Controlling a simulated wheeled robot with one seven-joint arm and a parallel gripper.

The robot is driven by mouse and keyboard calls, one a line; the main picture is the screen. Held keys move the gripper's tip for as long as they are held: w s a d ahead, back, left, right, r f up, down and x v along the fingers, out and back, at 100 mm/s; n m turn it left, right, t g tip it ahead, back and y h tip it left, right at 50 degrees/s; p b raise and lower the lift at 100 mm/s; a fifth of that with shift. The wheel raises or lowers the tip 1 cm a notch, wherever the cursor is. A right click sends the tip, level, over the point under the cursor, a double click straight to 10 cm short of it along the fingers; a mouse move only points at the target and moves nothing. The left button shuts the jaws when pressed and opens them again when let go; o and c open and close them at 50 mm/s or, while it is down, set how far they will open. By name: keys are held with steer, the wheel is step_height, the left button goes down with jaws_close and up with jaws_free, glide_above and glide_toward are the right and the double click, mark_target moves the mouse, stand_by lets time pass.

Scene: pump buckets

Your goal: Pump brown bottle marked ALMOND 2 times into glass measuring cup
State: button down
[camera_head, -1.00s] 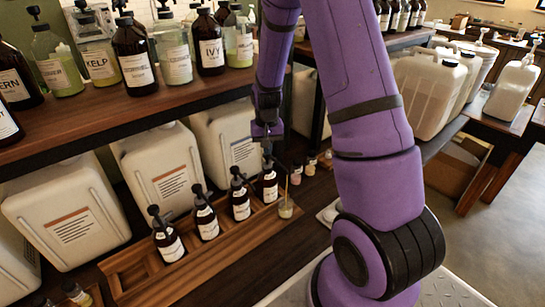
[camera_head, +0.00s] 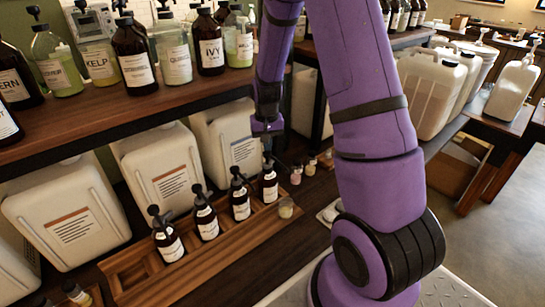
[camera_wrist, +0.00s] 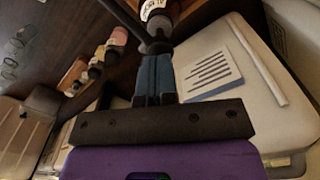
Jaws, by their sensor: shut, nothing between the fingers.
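A row of brown bottles with black pumps stands in a wooden tray (camera_head: 215,245). My gripper (camera_head: 267,135) is shut and empty, pointing down over the pump of the rightmost brown bottle (camera_head: 269,188). In the wrist view its blue fingers (camera_wrist: 153,62) are at the black pump head (camera_wrist: 155,44); I cannot tell if they touch it. Part of that bottle and its white label (camera_wrist: 155,10) shows beyond; the label is too small to read surely. The small glass cup (camera_head: 286,208) with yellowish contents stands below the pump's spout, right of the bottle.
The other brown bottles (camera_head: 240,203) stand to the left in the tray. Large white canisters (camera_head: 160,170) stand behind. A shelf (camera_head: 150,107) with more bottles is above. Small jars (camera_head: 296,175) stand just behind the cup. My own purple arm covers the right middle.

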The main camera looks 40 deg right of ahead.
steer(key=shift+r, duration=2.5)
steer(key=shift+a+r, duration=0.1)
steer(key=shift+r, duration=0.15)
steer(key=s+a+r+n+t, duration=0.1)
steer(key=s+a+r, duration=0.35)
steer(key=r, duration=0.35)
steer(key=s+a+r+n+t, duration=0.1)
steer(key=s+a+r+n, duration=0.15)
steer(key=s+r, duration=0.45)
steer(key=s+a+r+n+t, duration=0.1)
steer(key=s+a+r, duration=0.2)
steer(key=s, duration=0.4)
steer(key=s+a+r+n+t, duration=0.1)
steer(key=s+a+r+t, duration=0.1)
steer(key=s+r, duration=0.4)
steer(key=shift+s+a+r, duration=0.2)
steer(key=shift+s+a, duration=0.25)
steer(key=shift+s, duration=0.6)
